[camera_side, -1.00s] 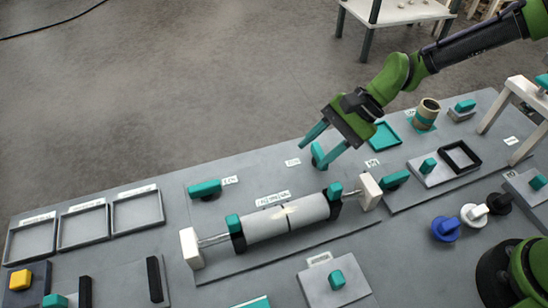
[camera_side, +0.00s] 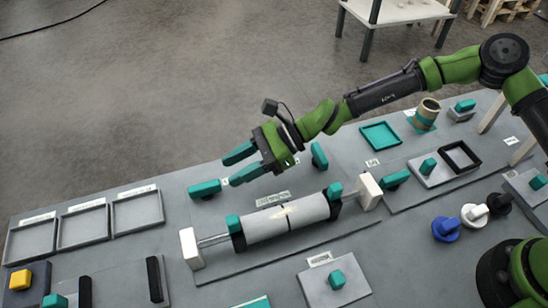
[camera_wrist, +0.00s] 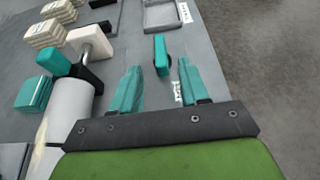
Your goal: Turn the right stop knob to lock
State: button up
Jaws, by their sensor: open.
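Two teal stop knobs stand on the grey panel behind the grey roll (camera_side: 285,219). One knob (camera_side: 205,189) is at the left, with its bar lying roughly across the picture. The other knob (camera_side: 319,155) is at the right, with its bar nearly upright in the picture. Their labels are too small to read, and I cannot tell which one the task calls right. My gripper (camera_side: 229,168) is open and empty, above the panel and just right of the left knob. In the wrist view the left knob (camera_wrist: 161,55) shows ahead of the gap between my fingers (camera_wrist: 159,68), apart from them.
The roll sits on a shaft between two white posts (camera_side: 190,248) (camera_side: 370,190). Teal clamps (camera_side: 234,223) stand at its ends. Empty trays (camera_side: 138,210) lie at the left. The panel's back edge and open floor are behind the knobs.

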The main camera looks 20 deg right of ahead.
aim_at(207, 184)
jog(key=x, duration=0.8)
jog(key=shift+a+f, duration=0.15)
jog(key=shift+a, duration=0.05)
grip_shut()
